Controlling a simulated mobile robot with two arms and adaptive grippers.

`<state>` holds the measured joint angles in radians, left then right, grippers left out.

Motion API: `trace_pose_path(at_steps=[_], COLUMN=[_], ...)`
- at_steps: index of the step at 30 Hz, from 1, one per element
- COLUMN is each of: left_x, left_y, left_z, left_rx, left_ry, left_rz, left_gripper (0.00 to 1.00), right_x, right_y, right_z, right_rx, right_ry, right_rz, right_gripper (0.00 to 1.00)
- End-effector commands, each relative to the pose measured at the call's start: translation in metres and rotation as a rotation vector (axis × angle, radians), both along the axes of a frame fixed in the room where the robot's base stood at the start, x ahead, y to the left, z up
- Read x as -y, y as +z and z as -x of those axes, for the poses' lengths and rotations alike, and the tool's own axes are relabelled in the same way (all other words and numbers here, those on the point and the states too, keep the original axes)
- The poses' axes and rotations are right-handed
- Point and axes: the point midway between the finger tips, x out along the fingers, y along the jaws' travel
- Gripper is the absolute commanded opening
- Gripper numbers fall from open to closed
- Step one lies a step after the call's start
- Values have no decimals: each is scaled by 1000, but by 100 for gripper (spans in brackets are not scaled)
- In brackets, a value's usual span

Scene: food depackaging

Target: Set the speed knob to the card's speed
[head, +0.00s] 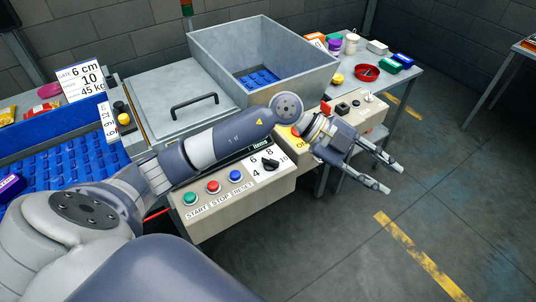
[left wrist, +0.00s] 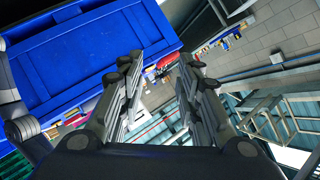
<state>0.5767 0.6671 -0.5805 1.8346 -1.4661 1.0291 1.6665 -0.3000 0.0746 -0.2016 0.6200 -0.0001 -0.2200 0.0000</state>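The speed knob (head: 271,165) is a black dial on the beige control panel (head: 235,205), with 4, 6, 8 and 10 printed around it. I cannot tell for certain which number it points to. A white card (head: 82,80) stands at the left and reads gate 6 cm, 10 and 45 kg. My left gripper (head: 392,178) is open and empty, to the right of the knob and past the panel's end, touching nothing. My left forearm passes just behind the knob. The left wrist view also shows its fingers (left wrist: 158,65) apart. My right gripper is out of view.
Green start (head: 190,199), red stop (head: 212,187) and blue reset (head: 235,176) buttons sit left of the knob. A grey open bin (head: 310,75) and a lidded cover (head: 165,85) stand behind. Floor at right is clear.

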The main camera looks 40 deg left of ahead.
Motion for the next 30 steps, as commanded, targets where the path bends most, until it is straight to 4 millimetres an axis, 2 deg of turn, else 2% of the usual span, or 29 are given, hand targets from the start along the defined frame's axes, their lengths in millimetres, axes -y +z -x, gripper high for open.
trace_pose_path(at_steps=[3, 5, 6, 9, 12, 15, 18, 22, 30], left_x=[-59, -96, -123, -188, -240, -272, -288, -292, -291], left_y=[-35, -47, -53, -56, -50, -42, -39, -47, -95], left_z=[-13, -19, -22, -25, -23, -19, -16, -15, -14], left_rx=[-119, -192, -242, -358, -455, -520, -553, -565, -565], left_ry=[39, 89, 134, 263, 390, 482, 529, 541, 535], left_rz=[-299, -448, -545, -751, -899, -988, -1032, -1044, -1041], left_gripper=[32, 32, 32, 32, 32, 32, 32, 32, 32], right_x=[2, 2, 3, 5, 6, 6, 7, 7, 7], right_y=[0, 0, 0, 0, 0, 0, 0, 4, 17], right_z=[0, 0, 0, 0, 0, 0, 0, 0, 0], right_rx=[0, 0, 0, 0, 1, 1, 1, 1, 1], right_ry=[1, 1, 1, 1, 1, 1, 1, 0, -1], right_rz=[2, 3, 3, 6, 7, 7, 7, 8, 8], right_gripper=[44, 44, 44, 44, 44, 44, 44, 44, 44])
